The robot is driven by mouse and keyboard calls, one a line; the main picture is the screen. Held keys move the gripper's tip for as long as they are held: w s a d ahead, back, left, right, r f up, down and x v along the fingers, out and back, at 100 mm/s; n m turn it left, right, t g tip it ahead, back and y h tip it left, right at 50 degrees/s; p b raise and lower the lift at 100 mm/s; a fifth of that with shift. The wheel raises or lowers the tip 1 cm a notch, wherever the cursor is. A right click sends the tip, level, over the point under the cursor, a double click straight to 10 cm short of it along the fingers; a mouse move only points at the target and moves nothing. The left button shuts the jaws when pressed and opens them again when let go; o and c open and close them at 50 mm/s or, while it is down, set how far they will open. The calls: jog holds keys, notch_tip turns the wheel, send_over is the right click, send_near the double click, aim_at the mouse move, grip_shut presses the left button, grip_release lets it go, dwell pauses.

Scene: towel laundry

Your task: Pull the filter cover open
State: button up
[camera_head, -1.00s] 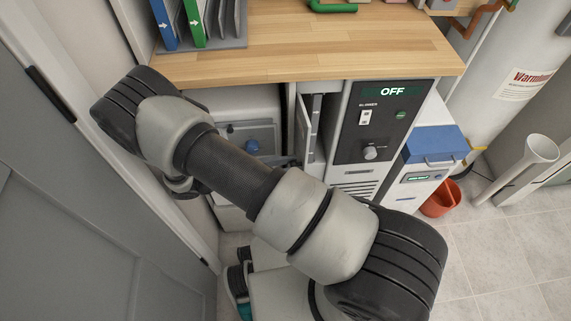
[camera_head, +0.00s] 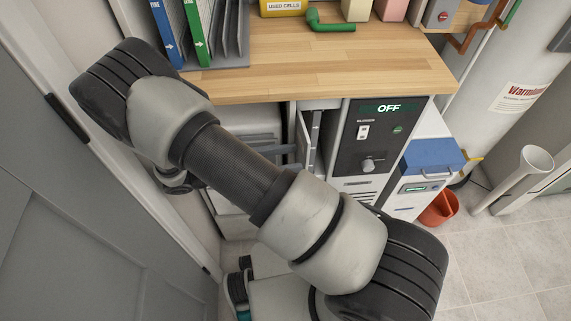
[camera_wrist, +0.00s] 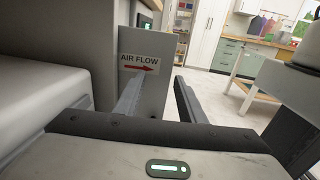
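A grey panel with a white "AIR FLOW" label and red arrow (camera_wrist: 145,45) stands upright in the wrist view; I take it to be the filter cover. In the head view a narrow panel (camera_head: 305,138) stands ajar left of the blower control panel, with a slot beside it. My gripper (camera_wrist: 158,90) is open, its two fingers well apart. The left finger overlaps the labelled panel and the right finger lies just past its right edge. Contact cannot be told. In the head view my arm hides most of the gripper; the fingertips show near the narrow panel.
The blower control panel (camera_head: 375,140) reads OFF. A wooden worktop (camera_head: 320,65) with binders (camera_head: 195,30) is above. A blue-lidded box (camera_head: 432,155) and red bucket (camera_head: 440,208) are at right. A grey door (camera_head: 80,215) is close on the left.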

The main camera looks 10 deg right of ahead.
jog(key=shift+r, duration=0.4)
